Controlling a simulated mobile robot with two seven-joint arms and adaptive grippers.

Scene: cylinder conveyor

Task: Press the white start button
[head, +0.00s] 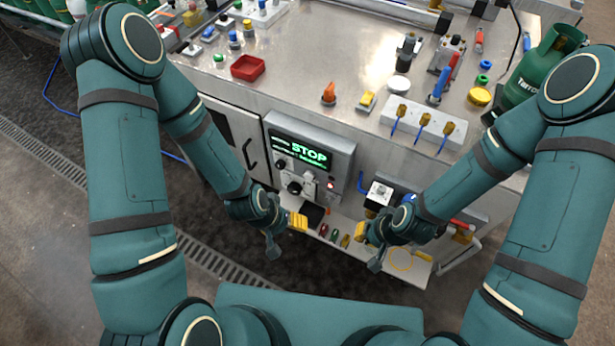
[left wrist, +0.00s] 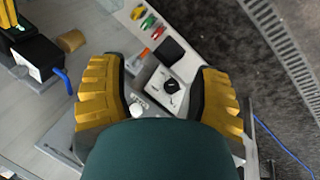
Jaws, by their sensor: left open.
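The white start button appears to be the small pale round cap (left wrist: 137,110) in the left wrist view, near the inner side of one finger. Beside it is a grey panel with a black knob (left wrist: 171,86). In the head view the control box (head: 340,150) has a lit green STOP display (head: 308,156), and a small white part (head: 309,178) shows near its black knob. My left gripper (head: 297,222) is in front of and below the box; its yellow fingers are spread and empty (left wrist: 165,95). My right gripper (head: 362,232) hangs further right, its fingers partly hidden.
A low shelf (head: 335,250) with several coloured pieces lies by the grippers. Floor to the left is free.

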